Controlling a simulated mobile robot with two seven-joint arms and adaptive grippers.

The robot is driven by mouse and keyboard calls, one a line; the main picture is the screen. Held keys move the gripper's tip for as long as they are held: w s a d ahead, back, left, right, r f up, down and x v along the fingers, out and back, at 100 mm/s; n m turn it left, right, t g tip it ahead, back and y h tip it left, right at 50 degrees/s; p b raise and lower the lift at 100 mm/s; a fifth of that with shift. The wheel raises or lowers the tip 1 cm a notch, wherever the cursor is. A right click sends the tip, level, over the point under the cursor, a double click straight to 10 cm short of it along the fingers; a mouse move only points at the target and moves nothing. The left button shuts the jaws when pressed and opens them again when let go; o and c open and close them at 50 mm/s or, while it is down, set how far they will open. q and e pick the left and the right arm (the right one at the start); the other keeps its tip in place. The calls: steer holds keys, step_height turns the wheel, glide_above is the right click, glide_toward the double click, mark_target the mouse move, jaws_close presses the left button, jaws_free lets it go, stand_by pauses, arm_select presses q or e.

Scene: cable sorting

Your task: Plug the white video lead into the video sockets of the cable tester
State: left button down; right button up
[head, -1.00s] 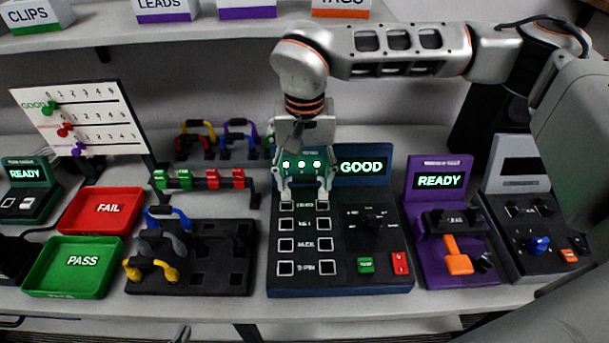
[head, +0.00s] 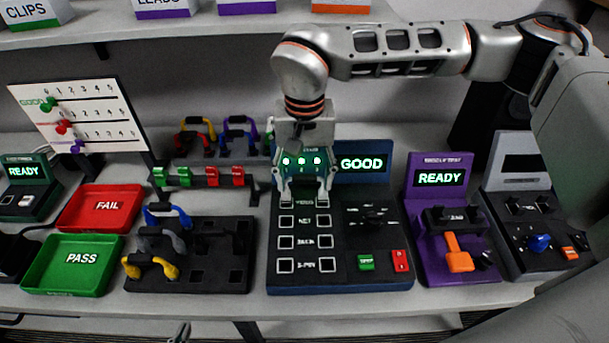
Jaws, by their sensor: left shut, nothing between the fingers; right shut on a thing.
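My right gripper (head: 305,194) reaches down over the top row of sockets, labelled as video. My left gripper (head: 181,333) shows only as a small tip at the bottom edge, shut and empty, below the table front.
A black lead holder (head: 205,282) with blue, grey, yellow and black leads stands left of the tester. A red FAIL tray (head: 98,207) and green PASS tray (head: 70,262) are further left. A purple READY station (head: 433,272) and a grey station (head: 530,262) stand right.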

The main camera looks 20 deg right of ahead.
steer(key=shift+f, duration=0.15)
stand_by(0.8)
steer(key=o, duration=1.8)
steer(key=shift+c, duration=0.2)
steer(key=shift+r+p, duration=1.9)
steer(key=shift+r, duration=2.05)
steer(key=shift+s, duration=0.1)
